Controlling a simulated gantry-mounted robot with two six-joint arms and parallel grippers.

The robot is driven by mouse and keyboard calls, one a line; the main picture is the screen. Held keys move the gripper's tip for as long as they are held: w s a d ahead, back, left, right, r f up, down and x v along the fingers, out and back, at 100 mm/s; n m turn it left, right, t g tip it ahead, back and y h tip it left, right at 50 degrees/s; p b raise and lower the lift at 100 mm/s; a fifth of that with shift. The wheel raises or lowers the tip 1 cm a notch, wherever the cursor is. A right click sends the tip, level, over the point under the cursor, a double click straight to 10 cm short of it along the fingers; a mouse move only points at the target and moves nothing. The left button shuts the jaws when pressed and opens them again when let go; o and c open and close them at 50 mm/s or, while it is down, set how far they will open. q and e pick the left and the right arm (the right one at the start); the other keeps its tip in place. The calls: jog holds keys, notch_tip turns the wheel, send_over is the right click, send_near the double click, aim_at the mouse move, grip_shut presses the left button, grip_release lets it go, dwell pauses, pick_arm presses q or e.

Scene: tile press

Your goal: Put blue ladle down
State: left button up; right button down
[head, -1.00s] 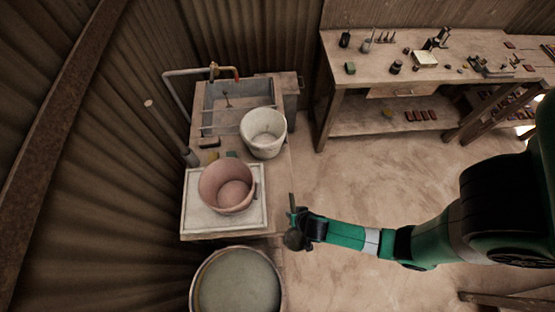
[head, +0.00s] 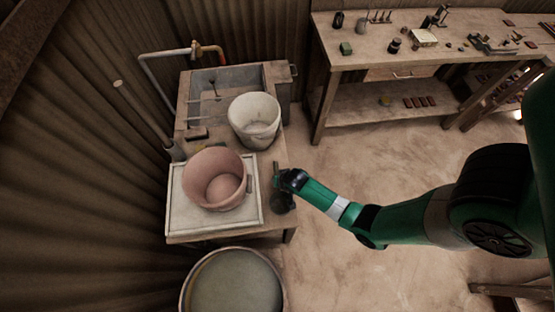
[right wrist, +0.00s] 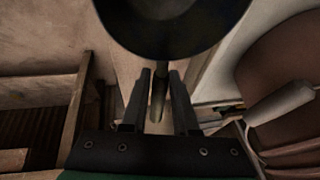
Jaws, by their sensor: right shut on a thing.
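My right gripper (head: 283,180) is at the right edge of the sink table, just right of the pink bucket (head: 215,182). It is shut on the ladle (head: 282,204), which looks dark rather than clearly blue. In the right wrist view the ladle's round bowl (right wrist: 160,18) fills the top, and its handle (right wrist: 158,98) runs between the two fingers of the gripper (right wrist: 161,75). I cannot tell whether the ladle touches the table. My left gripper is not in view.
The pink bucket stands on a pale square board (head: 183,219). A white bucket (head: 254,121) stands behind it, near the sink (head: 224,80). A round tub (head: 233,284) stands in front of the table. A workbench (head: 400,58) with small items is at the back right. Open floor lies between.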

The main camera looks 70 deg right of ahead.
jog(key=x, duration=0.1)
jog(key=b+x, duration=0.2)
jog(key=shift+s+a+f, duration=0.15)
jog(key=shift+s+f, duration=0.1)
jog(key=shift+f, duration=0.1)
jog(key=shift+f+b, duration=0.3)
jog(key=shift+f, duration=0.05)
jog(key=shift+s+r, duration=0.1)
jog(key=c, duration=0.7)
grip_release()
jog(key=p+v, duration=1)
jog(key=v, duration=0.2)
jog(key=shift+r+p, duration=0.1)
jog(key=shift+p, duration=0.3)
